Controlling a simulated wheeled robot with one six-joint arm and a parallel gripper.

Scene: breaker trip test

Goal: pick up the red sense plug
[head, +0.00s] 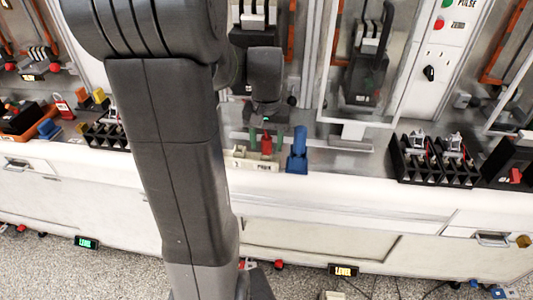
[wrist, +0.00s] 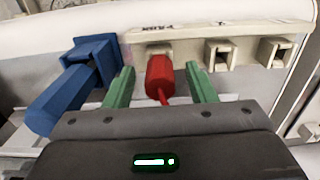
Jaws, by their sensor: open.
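The red sense plug (wrist: 158,78) sits at a socket of a cream holder (wrist: 190,32), with a thin red lead trailing toward my wrist. The holder has two open, empty sockets to the right of it in the wrist view. My gripper (wrist: 161,84) is open, with one green finger on each side of the red plug and gaps showing on both sides. In the head view, the red plug (head: 266,144) stands by the holder (head: 252,161), just below my gripper (head: 266,133). How deep the plug sits in its socket is hidden.
A blue plug (wrist: 72,85) sits just left of the red one in the wrist view, close to the left finger; it also shows in the head view (head: 297,152). Black racks (head: 437,160) stand farther right on the white bench (head: 350,195). Cabinet panels rise behind.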

